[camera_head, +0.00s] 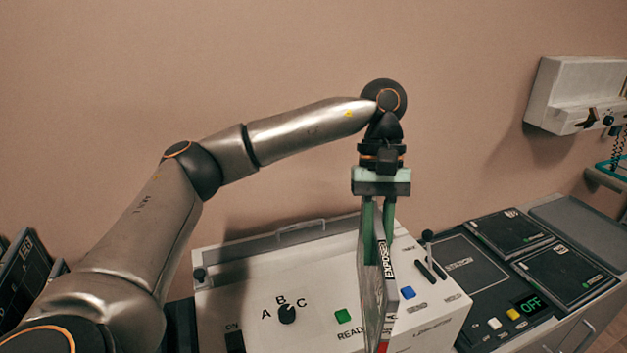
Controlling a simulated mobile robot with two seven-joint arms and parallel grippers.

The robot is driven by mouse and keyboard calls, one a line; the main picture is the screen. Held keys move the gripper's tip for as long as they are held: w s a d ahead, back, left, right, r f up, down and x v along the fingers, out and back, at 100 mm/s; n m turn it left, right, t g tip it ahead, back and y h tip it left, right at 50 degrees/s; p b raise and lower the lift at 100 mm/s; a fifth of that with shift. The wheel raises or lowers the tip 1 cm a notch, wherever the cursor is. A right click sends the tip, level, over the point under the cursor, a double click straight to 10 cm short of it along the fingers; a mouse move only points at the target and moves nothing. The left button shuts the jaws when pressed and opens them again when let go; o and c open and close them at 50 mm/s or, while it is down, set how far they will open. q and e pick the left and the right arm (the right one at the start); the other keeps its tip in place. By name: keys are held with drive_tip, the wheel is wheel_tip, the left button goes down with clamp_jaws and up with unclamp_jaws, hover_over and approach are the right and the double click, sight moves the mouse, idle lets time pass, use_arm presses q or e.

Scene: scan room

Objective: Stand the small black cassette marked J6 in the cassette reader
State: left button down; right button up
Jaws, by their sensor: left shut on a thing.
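My left gripper (377,232) points down and is shut on a thin cassette (372,290). The cassette hangs upright, seen nearly edge-on, with a dark strip lettered EXPOSED on its edge and a red patch low down. No J6 marking can be read on it. The white cassette reader (245,298) stands on the counter behind and around it, with an A-B-C knob (287,314), a green button (343,316) and a blue button (408,293). The held cassette hides part of the reader's front; I cannot tell whether they touch. My right gripper is out of view.
Dark flat panels (505,234) (563,273) lie at the right, beside a control panel with an OFF display (531,303). Dark upright cassettes (22,278) stand at far left. A white box (577,92) hangs on the wall.

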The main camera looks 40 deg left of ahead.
use_arm(q)
drive_tip(key=w+a+f+n+t+b, duration=0.1)
drive_tip(key=w+a+n+t+b, duration=0.2)
drive_tip(key=a+n, duration=0.7)
drive_tip(key=w+a+f+n+t+y+b, duration=0.1)
drive_tip(key=w+a+n+t+b, duration=0.2)
drive_tip(key=a+n, duration=0.6)
drive_tip(key=w+n+t, duration=0.1)
drive_tip(key=w+n, duration=0.1)
drive_tip(key=n, duration=0.1)
drive_tip(key=shift+w+a+n+t+b, duration=0.2)
drive_tip(key=shift+a+n+t+b, duration=0.1)
drive_tip(key=shift+a+b, duration=0.1)
drive_tip(key=shift+d+p, duration=0.1)
drive_tip(key=shift+p, duration=0.3)
drive_tip(key=shift+f, duration=0.15)
